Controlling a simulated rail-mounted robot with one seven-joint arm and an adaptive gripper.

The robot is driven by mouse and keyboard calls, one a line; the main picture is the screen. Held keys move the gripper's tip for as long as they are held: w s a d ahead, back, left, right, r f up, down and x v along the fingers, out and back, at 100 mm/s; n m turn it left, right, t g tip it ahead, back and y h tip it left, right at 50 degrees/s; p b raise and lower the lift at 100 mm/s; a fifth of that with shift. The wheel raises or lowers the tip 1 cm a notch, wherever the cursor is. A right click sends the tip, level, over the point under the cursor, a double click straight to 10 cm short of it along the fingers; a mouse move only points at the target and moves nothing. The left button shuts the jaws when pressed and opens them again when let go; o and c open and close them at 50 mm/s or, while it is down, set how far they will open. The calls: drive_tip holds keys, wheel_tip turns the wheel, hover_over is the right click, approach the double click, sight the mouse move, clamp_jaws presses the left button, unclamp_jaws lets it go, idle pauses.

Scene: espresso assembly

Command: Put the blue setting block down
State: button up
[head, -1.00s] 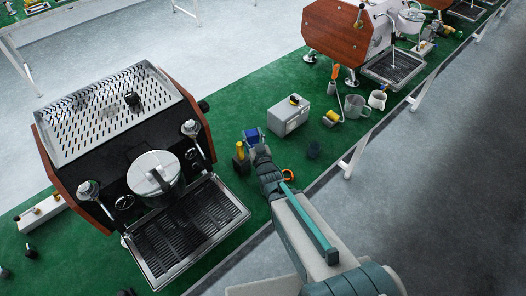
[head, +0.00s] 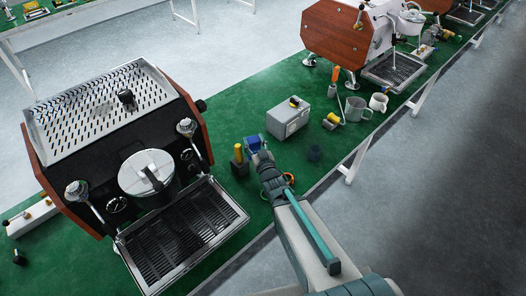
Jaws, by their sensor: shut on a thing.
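The blue setting block (head: 253,143) is small in the head view, right of the near espresso machine. My gripper (head: 258,153) is shut on it, reaching in from the lower right. The block is at the far end of the fingers, and the fingertips are partly hidden by the gripper's own body. I cannot tell whether the block touches the green mat (head: 236,110) or is held just above it.
A yellow-topped dark block (head: 239,160) stands close left of my gripper. A grey box (head: 287,120) stands behind right. An orange ring (head: 290,179) lies beside my wrist. The near espresso machine (head: 120,160) fills the left. Green mat lies free behind the block.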

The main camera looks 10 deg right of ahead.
sight(259, 145)
drive_tip(key=w+f+b, duration=0.1)
drive_tip(key=b, duration=0.1)
drive_tip(key=w+d+b, duration=0.1)
drive_tip(key=b, duration=0.1)
drive_tip(key=shift+d+f, duration=0.2)
drive_tip(key=shift+f, duration=0.15)
drive_tip(key=b, duration=0.2)
drive_tip(key=w+d+b, duration=0.1)
drive_tip(key=b, duration=0.2)
drive_tip(key=shift+w+f, duration=0.3)
drive_tip(key=shift+f, duration=0.1)
drive_tip(key=w+d+f+b, duration=0.2)
drive_tip(key=w+f+b, duration=0.2)
drive_tip(key=f, duration=0.4)
drive_tip(key=shift+w+d+f, duration=0.15)
drive_tip(key=shift+d+f, duration=0.05)
drive_tip(key=shift+d, duration=0.15)
drive_tip(key=shift+f+b, duration=0.4)
drive_tip(key=shift+b, duration=0.2)
